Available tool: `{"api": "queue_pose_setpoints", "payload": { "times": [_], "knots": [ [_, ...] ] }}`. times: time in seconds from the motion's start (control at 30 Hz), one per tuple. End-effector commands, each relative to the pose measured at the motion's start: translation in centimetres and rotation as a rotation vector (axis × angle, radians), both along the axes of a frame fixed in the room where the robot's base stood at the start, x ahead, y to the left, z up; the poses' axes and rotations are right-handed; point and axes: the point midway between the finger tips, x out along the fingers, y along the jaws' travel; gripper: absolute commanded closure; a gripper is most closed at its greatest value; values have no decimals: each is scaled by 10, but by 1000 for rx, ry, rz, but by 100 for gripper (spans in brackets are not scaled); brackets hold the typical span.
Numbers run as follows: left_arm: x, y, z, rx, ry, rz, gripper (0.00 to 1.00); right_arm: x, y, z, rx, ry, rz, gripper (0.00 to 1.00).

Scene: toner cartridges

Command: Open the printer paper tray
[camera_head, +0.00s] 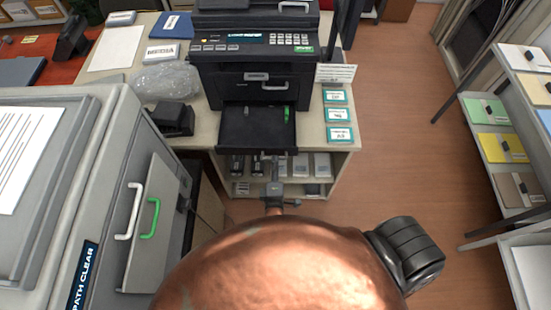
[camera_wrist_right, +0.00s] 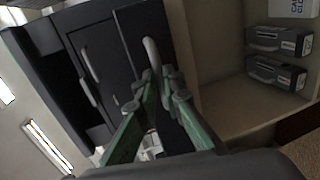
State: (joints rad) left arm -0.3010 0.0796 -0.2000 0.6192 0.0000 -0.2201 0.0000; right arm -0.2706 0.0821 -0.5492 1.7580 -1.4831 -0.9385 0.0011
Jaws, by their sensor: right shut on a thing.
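The black printer (camera_head: 256,75) stands on the worktop in the head view. Its paper tray (camera_head: 250,133) sticks out of the front, with its dark inside and a small green part showing. My right gripper (camera_head: 272,163) is at the front edge of this tray. In the right wrist view, the green fingers of my right gripper (camera_wrist_right: 164,76) are closed on the pale tray handle (camera_wrist_right: 150,52). The dark printer front (camera_wrist_right: 95,45) fills the area behind them. My left gripper is not in view.
A shelf (camera_head: 330,190) with boxed cartridges lies below the worktop. A large grey machine (camera_head: 60,110) with white and green handles stands at the left. Label cards (camera_head: 339,115) lie right of the printer. Open floor (camera_head: 400,130) lies to the right, before a rack (camera_head: 500,140).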

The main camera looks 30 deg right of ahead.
Motion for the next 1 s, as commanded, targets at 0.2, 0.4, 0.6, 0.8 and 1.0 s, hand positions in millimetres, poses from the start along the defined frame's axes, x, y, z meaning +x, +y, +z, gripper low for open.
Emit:
{"api": "queue_pose_setpoints", "payload": {
  "times": [0.2,0.4,0.6,0.8,1.0],
  "knots": [
    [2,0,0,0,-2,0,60,0,0,0,1,-1,1,100],
    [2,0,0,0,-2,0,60,0,0,0,0,0,1,81],
    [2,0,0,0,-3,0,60,0,0,0,0,0,1,74],
    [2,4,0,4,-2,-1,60,-1,1,0,1,1,1,74],
    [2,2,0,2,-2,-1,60,-22,11,5,2,2,0,74]
  ]
}}
